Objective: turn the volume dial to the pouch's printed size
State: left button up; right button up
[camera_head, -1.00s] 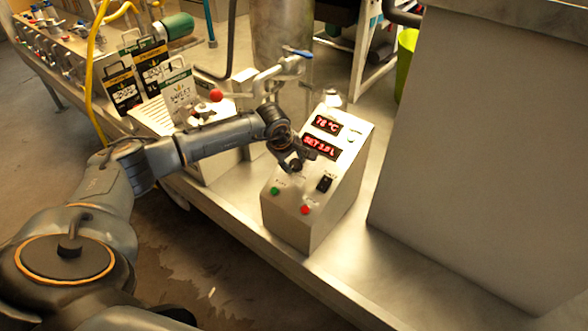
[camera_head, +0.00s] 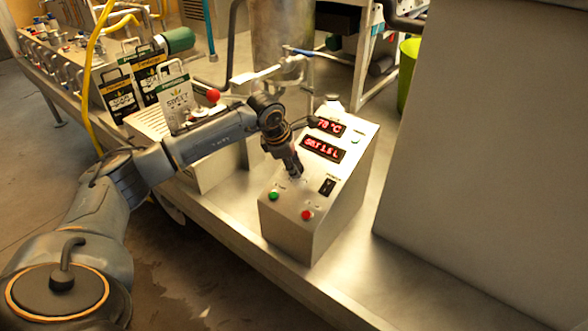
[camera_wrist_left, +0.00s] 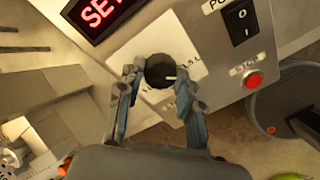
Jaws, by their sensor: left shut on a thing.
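The volume dial (camera_wrist_left: 160,70) is a dark round knob on the sloped face of a metal control box (camera_head: 292,230). My left gripper (camera_wrist_left: 157,88) is shut on the dial, one finger at each side. In the head view my left gripper (camera_head: 296,172) points down onto the box face and hides the dial. The red set display (camera_head: 324,149) seems to read SET 1.5 L. Pouches with handles stand at the back left: a white one (camera_head: 176,97) in front, darker ones (camera_head: 120,98) behind. Their size print is too small to read. My right gripper is not in view.
The box also has a temperature display (camera_head: 330,126), a black power switch (camera_head: 327,186), a green button (camera_head: 273,195) and a red stop button (camera_head: 307,215). A red-knobbed lever (camera_head: 213,95) stands behind my left arm. A large metal cabinet (camera_head: 480,150) rises at right.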

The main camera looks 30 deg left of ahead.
pick_arm(q)
jog(key=shift+n+b, duration=0.5)
jog(key=shift+n, duration=0.6)
jog(key=o, duration=1.2)
jog(key=v, duration=1.2)
jog(key=shift+a, duration=0.2)
